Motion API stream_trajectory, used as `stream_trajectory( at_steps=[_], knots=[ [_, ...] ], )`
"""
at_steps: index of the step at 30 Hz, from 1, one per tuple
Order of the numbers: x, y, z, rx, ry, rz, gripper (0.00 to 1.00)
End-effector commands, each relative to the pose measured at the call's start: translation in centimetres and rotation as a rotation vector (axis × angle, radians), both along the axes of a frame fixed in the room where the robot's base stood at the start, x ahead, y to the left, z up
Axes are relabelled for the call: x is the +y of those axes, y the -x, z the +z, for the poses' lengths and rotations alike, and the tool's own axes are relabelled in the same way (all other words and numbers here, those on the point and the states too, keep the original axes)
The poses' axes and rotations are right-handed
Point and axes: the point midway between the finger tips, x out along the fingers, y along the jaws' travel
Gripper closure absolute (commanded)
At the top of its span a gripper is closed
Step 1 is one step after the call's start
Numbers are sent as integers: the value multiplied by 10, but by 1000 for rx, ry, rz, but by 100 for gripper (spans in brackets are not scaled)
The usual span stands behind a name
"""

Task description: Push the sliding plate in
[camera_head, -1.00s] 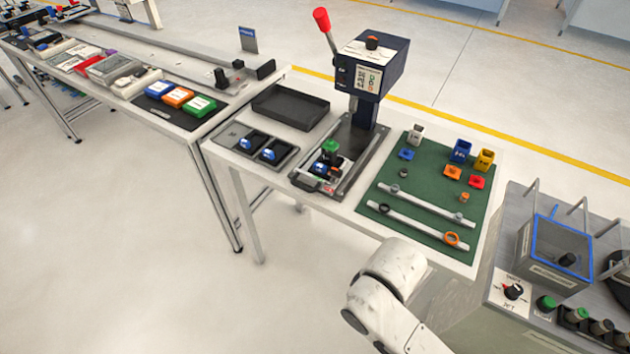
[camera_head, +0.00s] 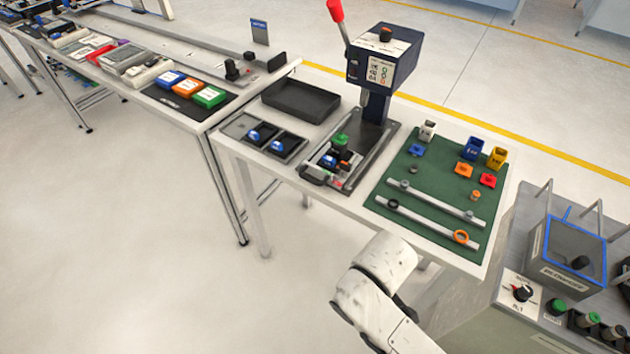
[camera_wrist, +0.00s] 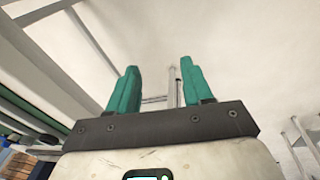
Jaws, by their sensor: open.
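The sliding plate (camera_head: 317,174) sits at the front end of the press base, between two rails, with its front handle near the table's front edge. It carries a green knob and blue and dark parts. The press (camera_head: 382,60), a dark blue head with a red-tipped lever, stands behind it on the base (camera_head: 368,143). My gripper shows only in the wrist view (camera_wrist: 157,85); its two green fingers are apart with nothing between them. In the head view, only my white arm shows, in front of the table, right of the plate; the gripper is hidden there.
A black tray (camera_head: 300,100) and a grey holder with blue parts (camera_head: 262,135) lie left of the press. A green mat (camera_head: 430,175) with two light bars and small coloured parts lies right. A grey control bench (camera_head: 560,250) stands farther right. Floor is clear in front.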

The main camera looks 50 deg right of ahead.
Motion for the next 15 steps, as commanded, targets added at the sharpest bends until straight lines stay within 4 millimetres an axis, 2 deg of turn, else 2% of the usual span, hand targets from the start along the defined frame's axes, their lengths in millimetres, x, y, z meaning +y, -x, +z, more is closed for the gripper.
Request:
stream_trajectory(
  at_steps=[1, 3, 6, 11, 15],
  knots=[
    [-6, -19, -18, -2, 63, 14, 55],
    [-18, -46, -28, 2, 182, 36, 62],
    [-31, -89, -31, 8, 373, 66, 62],
    [-34, -156, -11, 14, 689, 102, 62],
    [-21, -204, 24, 13, 946, 112, 62]
  ],
)
